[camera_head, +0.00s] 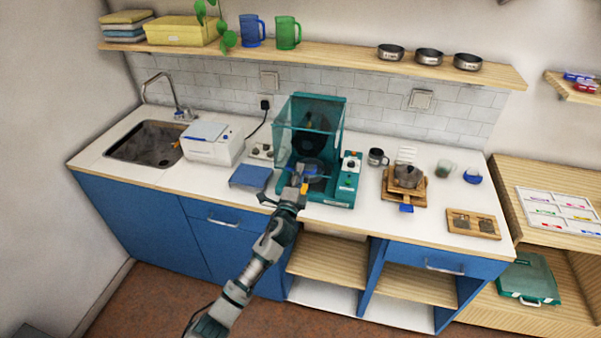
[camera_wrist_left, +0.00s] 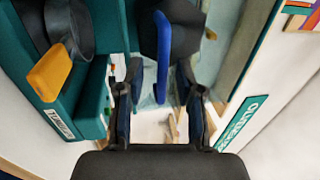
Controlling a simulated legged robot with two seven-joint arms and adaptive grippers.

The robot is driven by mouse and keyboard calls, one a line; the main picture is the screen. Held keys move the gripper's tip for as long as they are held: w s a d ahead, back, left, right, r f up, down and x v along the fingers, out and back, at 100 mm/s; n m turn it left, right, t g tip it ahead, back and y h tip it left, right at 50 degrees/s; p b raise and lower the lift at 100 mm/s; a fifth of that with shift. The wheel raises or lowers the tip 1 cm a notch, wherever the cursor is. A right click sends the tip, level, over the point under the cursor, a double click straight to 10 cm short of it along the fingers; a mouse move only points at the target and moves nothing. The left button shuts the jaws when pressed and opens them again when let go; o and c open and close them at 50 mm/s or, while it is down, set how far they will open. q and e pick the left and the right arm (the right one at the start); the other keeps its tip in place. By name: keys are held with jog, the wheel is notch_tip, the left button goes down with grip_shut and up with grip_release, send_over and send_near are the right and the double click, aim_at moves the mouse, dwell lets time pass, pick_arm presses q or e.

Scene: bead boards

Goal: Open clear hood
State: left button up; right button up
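The clear hood (camera_head: 292,135) is a see-through, teal-tinted box on the teal machine (camera_head: 341,190) at the middle of the counter. A dark round part shows through it. I cannot tell whether the hood is fully closed. My left gripper (camera_head: 302,182) is at the front of the hood in the head view. In the left wrist view my left gripper (camera_wrist_left: 162,88) has its two fingers apart, with a blue bar (camera_wrist_left: 164,55) lying ahead of and partly between them. I cannot tell whether they touch it. An orange-tipped part (camera_wrist_left: 50,75) is at the left. My right gripper is not seen.
A white box-shaped device (camera_head: 212,148) and a blue flat item (camera_head: 250,176) stand left of the machine. A dark mug (camera_head: 377,157) and a wooden stand (camera_head: 403,192) are to its right. A shelf (camera_head: 340,58) runs above the counter.

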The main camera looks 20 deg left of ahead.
pick_arm(q)
jog(key=shift+w+r, duration=0.1)
jog(key=shift+w, duration=0.55)
grip_shut()
